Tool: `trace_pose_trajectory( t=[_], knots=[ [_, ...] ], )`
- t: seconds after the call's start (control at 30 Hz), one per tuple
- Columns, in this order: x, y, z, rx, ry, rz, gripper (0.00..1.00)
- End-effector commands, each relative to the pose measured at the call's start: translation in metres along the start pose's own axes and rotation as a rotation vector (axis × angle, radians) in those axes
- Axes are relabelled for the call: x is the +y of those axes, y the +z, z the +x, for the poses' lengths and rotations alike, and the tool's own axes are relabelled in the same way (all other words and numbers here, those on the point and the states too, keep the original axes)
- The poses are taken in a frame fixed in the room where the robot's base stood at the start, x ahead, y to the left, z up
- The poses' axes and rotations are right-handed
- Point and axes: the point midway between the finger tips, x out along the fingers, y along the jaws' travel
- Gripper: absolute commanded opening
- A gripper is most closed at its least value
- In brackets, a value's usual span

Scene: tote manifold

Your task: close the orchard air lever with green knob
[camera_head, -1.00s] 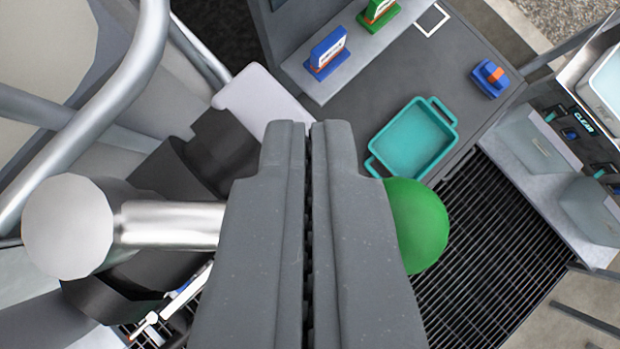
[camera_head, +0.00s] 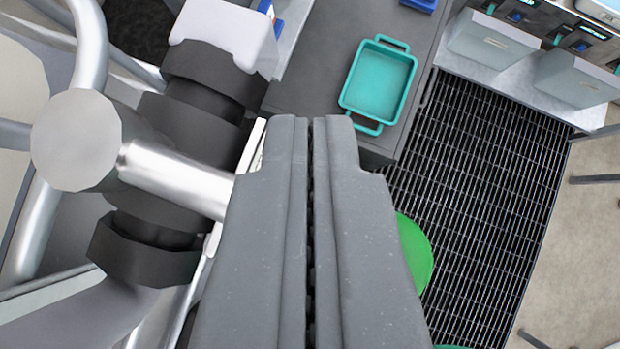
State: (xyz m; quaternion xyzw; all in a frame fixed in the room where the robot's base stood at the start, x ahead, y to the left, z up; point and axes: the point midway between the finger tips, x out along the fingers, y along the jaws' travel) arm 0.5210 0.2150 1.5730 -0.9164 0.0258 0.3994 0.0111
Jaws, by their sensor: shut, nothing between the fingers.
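The lever's shiny metal rod (camera_head: 180,182) runs from a pale grey rounded end (camera_head: 76,140) at left, sloping down to the right behind my gripper. A green knob (camera_head: 416,252) shows in line with it, just right of the gripper and partly hidden by it. The join between rod and knob is hidden. My gripper (camera_head: 311,122) is shut and empty, its fingers together, in front of the lever's middle in the picture. I cannot tell whether the fingers touch the lever.
Black pipe fittings (camera_head: 195,125) and curved metal tubes (camera_head: 88,50) crowd the left. A teal tray (camera_head: 378,82) lies on a dark surface beyond. Black grating (camera_head: 490,190) spreads at right. Grey bins (camera_head: 490,45) stand at upper right. A green edge (camera_head: 455,346) shows at the bottom.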

Motion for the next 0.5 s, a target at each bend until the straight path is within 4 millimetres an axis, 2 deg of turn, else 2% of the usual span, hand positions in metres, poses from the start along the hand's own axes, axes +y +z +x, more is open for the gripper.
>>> trace_pose_trajectory(
  t=[0.5],
  knots=[
    [-0.0029,0.0051,-0.0039,-0.005,-0.003,-0.003,0.00]
  ],
)
